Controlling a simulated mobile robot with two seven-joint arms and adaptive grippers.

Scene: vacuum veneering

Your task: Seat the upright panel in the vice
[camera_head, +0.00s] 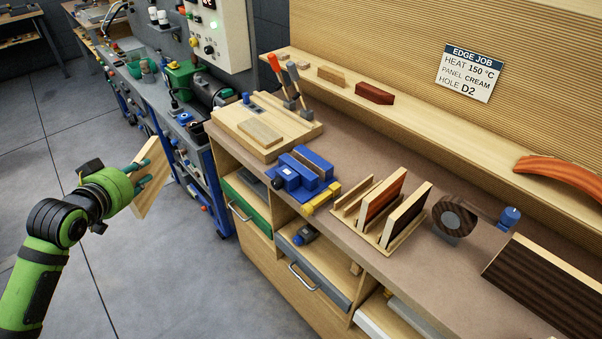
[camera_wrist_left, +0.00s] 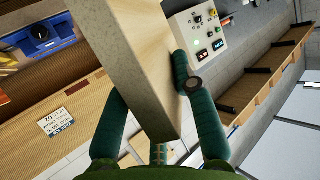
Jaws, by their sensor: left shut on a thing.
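My left gripper (camera_head: 138,182) is shut on a pale, cream-coloured panel (camera_head: 152,178). It holds the panel tilted in the air over the floor, left of the bench and apart from it. The left wrist view shows the panel (camera_wrist_left: 150,65) between the two green fingers (camera_wrist_left: 158,120). The blue vice (camera_head: 302,172) stands on the bench near its front edge, with a yellow part at its front. I see no panel in the vice. The vice also shows in the left wrist view (camera_wrist_left: 40,35), at the upper left. My right gripper is not in view.
A wooden board with a small block (camera_head: 260,132) lies left of the vice. A rack (camera_head: 372,222) of upright panels stands to its right, then a dark roll (camera_head: 455,216). A sign (camera_head: 470,73) reads panel cream, hole D2. Drawers (camera_head: 318,285) sit below.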

